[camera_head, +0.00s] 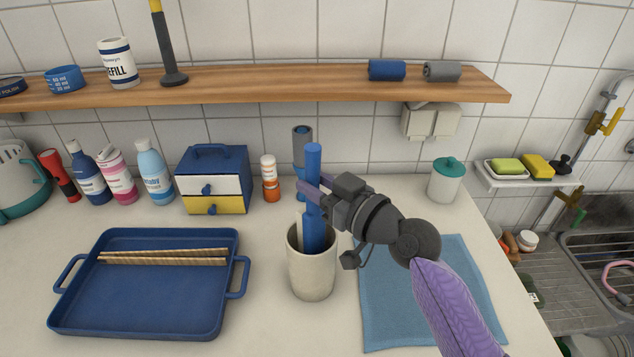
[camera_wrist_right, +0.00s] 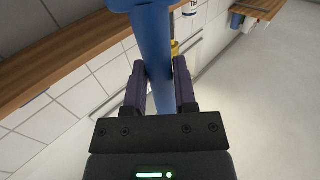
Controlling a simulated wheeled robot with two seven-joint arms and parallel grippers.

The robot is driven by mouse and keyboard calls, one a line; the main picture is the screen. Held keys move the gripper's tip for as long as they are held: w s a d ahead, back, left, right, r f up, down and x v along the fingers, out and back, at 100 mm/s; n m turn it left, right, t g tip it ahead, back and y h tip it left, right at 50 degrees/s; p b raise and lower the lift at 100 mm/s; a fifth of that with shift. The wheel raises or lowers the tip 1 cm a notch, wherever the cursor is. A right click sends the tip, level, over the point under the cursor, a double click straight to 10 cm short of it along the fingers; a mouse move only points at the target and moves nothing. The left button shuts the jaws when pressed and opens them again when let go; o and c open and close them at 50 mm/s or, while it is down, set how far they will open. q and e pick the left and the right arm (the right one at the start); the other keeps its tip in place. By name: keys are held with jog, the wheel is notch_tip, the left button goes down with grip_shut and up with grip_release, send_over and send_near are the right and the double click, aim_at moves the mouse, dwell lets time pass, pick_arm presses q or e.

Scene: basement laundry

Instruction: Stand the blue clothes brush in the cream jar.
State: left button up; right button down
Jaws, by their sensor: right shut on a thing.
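The cream jar (camera_head: 312,275) stands upright on the counter in the head view, near the middle. The blue clothes brush (camera_head: 314,162) is upright, with its lower part inside the jar's mouth. A pale, thin thing (camera_head: 299,228) also shows at the jar's mouth. My right gripper (camera_head: 312,192) is shut on the brush's handle above the rim. In the right wrist view the blue handle (camera_wrist_right: 152,45) runs between the two fingers (camera_wrist_right: 160,85). The jar's inside and the brush's lower end are hidden. My left gripper is not in view.
A blue tray (camera_head: 140,310) with wooden sticks lies left of the jar. A blue cloth (camera_head: 385,320) lies right, under my right arm. A small drawer box (camera_head: 212,180), bottles (camera_head: 154,170) and a lidded jar (camera_head: 446,182) stand behind. A wooden shelf (camera_head: 270,88) spans the wall above.

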jog(key=shift+c, duration=1.6)
grip_release()
jog(key=b+v, duration=0.1)
jog(key=v, duration=0.9)
